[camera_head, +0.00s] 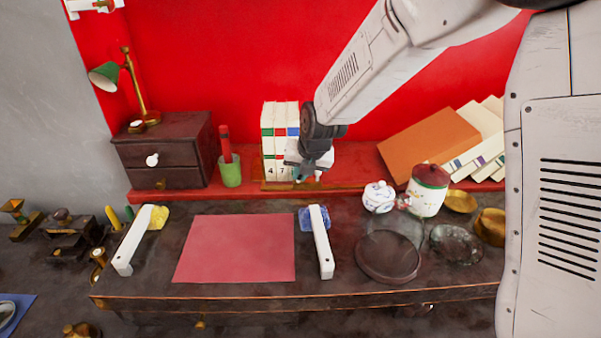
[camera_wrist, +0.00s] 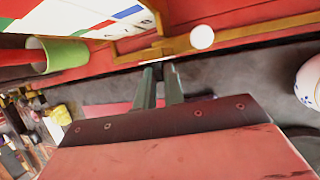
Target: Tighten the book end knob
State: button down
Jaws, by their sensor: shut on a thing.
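Upright white books (camera_head: 268,140) with coloured bands stand on the red shelf against a brass book end rail (camera_head: 275,187). In the wrist view the brass book end (camera_wrist: 165,45) crosses in front of the fingertips. My gripper (camera_head: 300,177) points down at the right end of the books. In the wrist view my gripper (camera_wrist: 158,68) is shut on a small pale part at the book end, the book end knob, mostly hidden by the fingers. A white ball (camera_wrist: 202,37) sits on the brass just right of the fingertips, outside them.
A green cup (camera_head: 230,171) with a red stick and a dark drawer box (camera_head: 165,150) stand left. A white teapot (camera_head: 379,197), a lidded jar (camera_head: 428,190) and leaning books (camera_head: 430,140) are right. A pink mat (camera_head: 237,248) lies bare on the counter below.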

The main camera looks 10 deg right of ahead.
dwell(0.7)
jog(key=c, duration=1.5)
grip_release()
jog(key=shift+c, duration=0.2)
jog(key=v, duration=0.7)
jog(key=shift+s+d+r, duration=0.2)
jog(key=shift+d+r, duration=0.05)
jog(key=shift+r, duration=0.05)
